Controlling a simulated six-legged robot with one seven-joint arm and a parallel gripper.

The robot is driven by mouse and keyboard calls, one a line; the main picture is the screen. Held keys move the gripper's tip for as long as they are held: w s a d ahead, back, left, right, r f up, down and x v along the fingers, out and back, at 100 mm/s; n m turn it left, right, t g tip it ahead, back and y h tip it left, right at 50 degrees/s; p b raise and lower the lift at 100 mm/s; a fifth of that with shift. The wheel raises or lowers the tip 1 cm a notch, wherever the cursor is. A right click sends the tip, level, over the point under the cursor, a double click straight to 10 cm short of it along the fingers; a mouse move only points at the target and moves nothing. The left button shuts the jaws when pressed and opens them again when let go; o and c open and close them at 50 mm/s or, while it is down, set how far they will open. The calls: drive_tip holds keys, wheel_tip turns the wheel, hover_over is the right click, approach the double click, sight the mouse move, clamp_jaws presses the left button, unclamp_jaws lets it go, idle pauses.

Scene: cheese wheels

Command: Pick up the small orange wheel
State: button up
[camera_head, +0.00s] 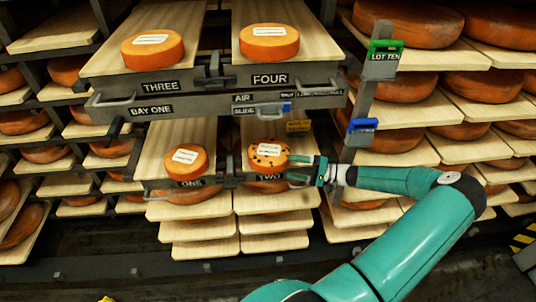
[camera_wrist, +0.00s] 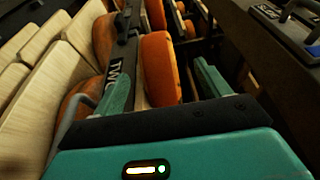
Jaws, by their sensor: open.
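Several small orange wheels show in the head view. A dark-speckled one (camera_head: 268,154) sits on the board marked TWO, and a plain one (camera_head: 186,161) with a white label sits on the board marked ONE. Larger-looking ones rest above on THREE (camera_head: 152,48) and FOUR (camera_head: 269,42). My gripper (camera_head: 292,168) is open at the right side of the wheel on TWO. In the wrist view, an orange wheel (camera_wrist: 159,70) shows edge-on between the spread fingers of my gripper (camera_wrist: 160,66), beside the TWO plate. I cannot tell whether the fingers touch it.
The grey drawer frame (camera_head: 215,100) marked BAY ONE hangs above the lower boards. A post with a green LOT TEN tag (camera_head: 384,57) and a blue clip (camera_head: 362,125) stands right of my gripper. Racks of big wheels (camera_head: 410,23) fill the right side.

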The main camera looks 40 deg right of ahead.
sight(284, 166)
drive_tip(key=x, duration=0.6)
drive_tip(key=shift+w+a+f, duration=0.1)
drive_tip(key=shift+w+f, duration=0.15)
drive_tip(key=shift+w, duration=0.05)
drive_tip(key=c, duration=1.6)
drive_tip(key=shift+r, duration=0.1)
clamp_jaws()
